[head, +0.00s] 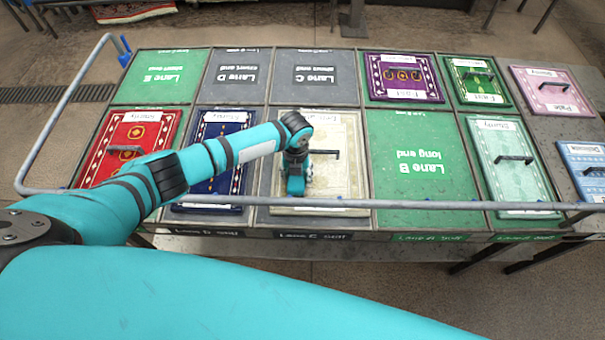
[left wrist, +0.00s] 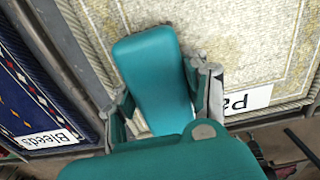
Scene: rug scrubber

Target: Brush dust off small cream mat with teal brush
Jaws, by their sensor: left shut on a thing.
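The cream mat (head: 342,175) lies in the middle lane of the front row, with a dark handle bar across it. It fills much of the left wrist view (left wrist: 262,45), with a white label at its edge. My left gripper (head: 297,185) is over the left part of this mat. In the left wrist view my left gripper (left wrist: 165,100) is shut on the teal brush (left wrist: 150,65), with a finger on either side. The brush's underside is hidden, so I cannot tell whether it touches the mat. My right gripper is out of view.
A navy mat (head: 210,185) lies just left of the cream mat, and a red mat (head: 132,130) beyond it. Green Lane B (head: 420,150) is bare on the right. A grey rail (head: 430,204) runs along the front edge. Grey Lane C (head: 315,90) behind is bare.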

